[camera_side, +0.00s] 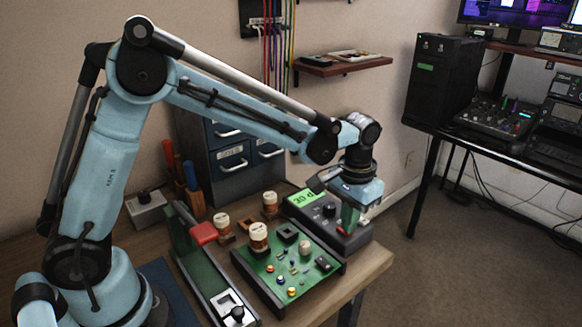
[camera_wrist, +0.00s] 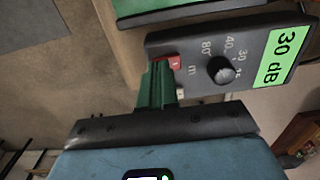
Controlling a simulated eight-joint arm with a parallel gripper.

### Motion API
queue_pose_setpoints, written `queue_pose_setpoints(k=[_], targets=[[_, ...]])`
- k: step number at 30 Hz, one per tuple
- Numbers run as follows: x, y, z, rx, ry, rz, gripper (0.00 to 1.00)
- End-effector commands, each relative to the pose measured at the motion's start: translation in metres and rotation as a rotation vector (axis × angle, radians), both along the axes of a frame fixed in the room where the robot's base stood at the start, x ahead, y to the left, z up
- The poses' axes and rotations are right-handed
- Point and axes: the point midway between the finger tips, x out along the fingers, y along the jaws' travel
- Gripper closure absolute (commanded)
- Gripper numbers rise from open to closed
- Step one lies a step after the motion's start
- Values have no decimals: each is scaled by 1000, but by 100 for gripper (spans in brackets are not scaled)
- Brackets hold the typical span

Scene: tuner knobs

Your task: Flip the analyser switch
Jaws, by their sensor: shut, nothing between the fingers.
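The analyser is a dark grey box (camera_side: 343,243) with a green display reading 30 dB and a black knob (camera_side: 328,209). In the wrist view its panel (camera_wrist: 195,52) shows the knob (camera_wrist: 221,69) with numbers around it and a red switch (camera_wrist: 165,62). A bit of red also shows low by my fingers in the side view. My gripper (camera_side: 349,220) points down over the analyser's right part. In the wrist view its green fingers (camera_wrist: 157,85) are shut and empty, with their tips right at the red switch. I cannot tell whether they touch it. The fingers hide part of the switch area.
A green circuit board (camera_side: 285,265) with components and small jars (camera_side: 259,237) stands left of the analyser. Drawers (camera_side: 232,160) stand behind. The bench edge is close on the right.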

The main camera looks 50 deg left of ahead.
Motion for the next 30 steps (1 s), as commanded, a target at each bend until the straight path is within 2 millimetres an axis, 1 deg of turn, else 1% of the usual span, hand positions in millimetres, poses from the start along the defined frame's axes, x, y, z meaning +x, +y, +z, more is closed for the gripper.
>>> queue_pose_setpoints(k=[6,11,30], targets=[[0,0,-3,0,0,0,100],[0,0,0,0,0,0,100],[0,0,46,0,0,0,100]])
